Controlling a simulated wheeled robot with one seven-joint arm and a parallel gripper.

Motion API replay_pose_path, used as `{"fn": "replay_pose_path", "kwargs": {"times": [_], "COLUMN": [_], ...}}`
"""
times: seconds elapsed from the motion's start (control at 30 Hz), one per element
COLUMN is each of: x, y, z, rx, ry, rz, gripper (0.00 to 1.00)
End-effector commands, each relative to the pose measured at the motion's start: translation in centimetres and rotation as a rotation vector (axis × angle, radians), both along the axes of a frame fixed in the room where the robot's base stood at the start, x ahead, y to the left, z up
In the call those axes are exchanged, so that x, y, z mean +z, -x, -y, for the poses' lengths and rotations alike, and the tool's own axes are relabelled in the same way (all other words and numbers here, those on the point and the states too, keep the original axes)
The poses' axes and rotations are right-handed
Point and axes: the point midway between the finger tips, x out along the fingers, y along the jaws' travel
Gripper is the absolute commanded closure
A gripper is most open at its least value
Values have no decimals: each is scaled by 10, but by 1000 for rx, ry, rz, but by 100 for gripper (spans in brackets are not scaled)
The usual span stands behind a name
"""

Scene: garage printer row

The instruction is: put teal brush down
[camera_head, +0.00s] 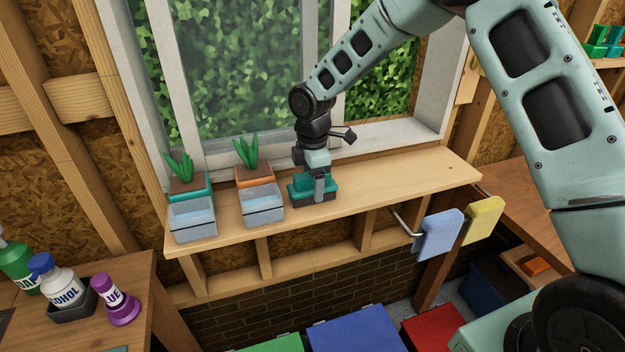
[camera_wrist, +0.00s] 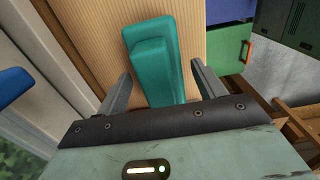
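The teal brush (camera_head: 300,187) sits on the wooden shelf (camera_head: 385,190) below the window, right of the two potted plants. It has a teal body with a darker lower edge, which appears to meet the shelf. My gripper (camera_head: 316,190) points down over the brush, with one grey finger in front of it. In the wrist view the brush (camera_wrist: 155,60) lies between the two fingers, with a narrow gap visible on each side. The gripper looks open around it. The brush's far side is hidden in the head view.
A teal-potted plant (camera_head: 190,183) and an orange-potted plant (camera_head: 255,176) stand behind grey bins (camera_head: 193,222) on the shelf's left. Shelf right of the brush is clear. A blue cloth (camera_head: 438,235) and yellow cloth (camera_head: 483,220) hang at its right. Bottles (camera_head: 60,285) stand lower left.

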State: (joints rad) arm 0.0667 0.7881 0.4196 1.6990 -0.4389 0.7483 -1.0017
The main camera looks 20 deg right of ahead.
Motion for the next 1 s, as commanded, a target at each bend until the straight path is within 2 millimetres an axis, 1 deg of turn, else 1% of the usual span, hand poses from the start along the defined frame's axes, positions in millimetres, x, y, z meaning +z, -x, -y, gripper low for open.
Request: {"fn": "replay_pose_path", "kwargs": {"times": [0.27,0.4,0.47,0.57,0.8,0.9,1.0], "x": [1,10,18,37,87,103,115], "y": [0,-1,-1,-1,-1,-1,-1], "z": [0,0,0,0,0,0,0], "rx": [0,0,0,-1,0,-1,-1], "ry": [0,0,-1,0,0,-1,-1], "rz": [0,2,4,5,5,3,3], "gripper": [30,30,30,30,30,30,30]}}
